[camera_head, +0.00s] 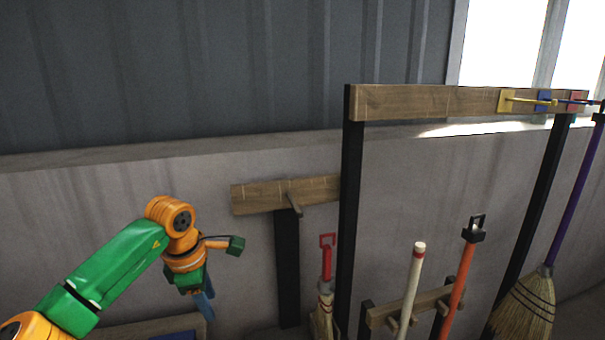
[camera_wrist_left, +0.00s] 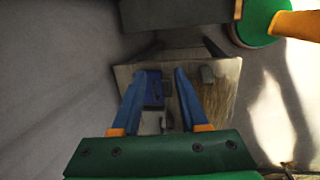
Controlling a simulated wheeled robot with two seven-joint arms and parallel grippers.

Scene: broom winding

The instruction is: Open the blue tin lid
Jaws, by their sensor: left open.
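My left gripper (camera_head: 206,308) points down at the lower left of the head view, above a wooden surface at the bottom edge. In the left wrist view its two blue fingers (camera_wrist_left: 160,80) are apart, with nothing clearly held between them. A small blue thing (camera_wrist_left: 153,88), perhaps the blue tin, shows beside the left finger over the wooden surface; its lid cannot be made out. A dark blue patch (camera_head: 178,335) at the bottom edge of the head view may be the same thing, mostly cut off. My right gripper is not in view.
The wooden surface (camera_wrist_left: 222,75) has a small dark block (camera_wrist_left: 207,74) on it. To the right stand a wooden rack (camera_head: 430,103) on black posts, a red-handled tool (camera_head: 327,255), two upright handles and a straw broom (camera_head: 525,305). A grey wall is behind.

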